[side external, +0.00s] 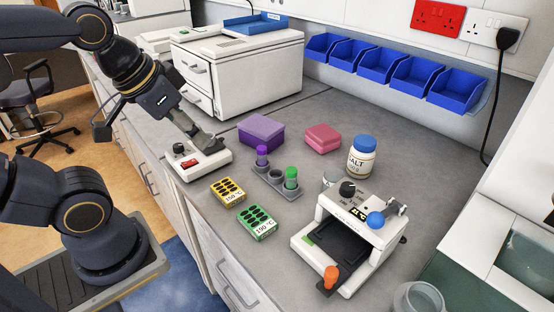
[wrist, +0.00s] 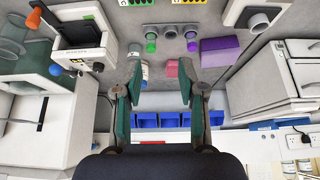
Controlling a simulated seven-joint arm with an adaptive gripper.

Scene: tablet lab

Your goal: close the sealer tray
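The sealer (side external: 365,222) is a white machine at the right front of the bench, with a black dial and a blue knob on top. Its dark tray (side external: 338,252) sticks out at the front, with an orange knob (side external: 330,276) at its front corner. In the wrist view the sealer (wrist: 90,54) is at the upper left, with the orange knob (wrist: 33,19) at its far left. My gripper (side external: 207,142) is over the left part of the bench, well away from the sealer. In the wrist view its two green-faced fingers (wrist: 160,75) are apart with nothing held.
A small white device (side external: 200,163) is just under my gripper. Yellow (side external: 228,191) and green (side external: 257,222) blocks, a tube rack (side external: 275,184), purple (side external: 261,130) and pink (side external: 323,137) boxes and a salt jar (side external: 362,157) stand between it and the sealer. A glass beaker (side external: 419,299) is right of the tray.

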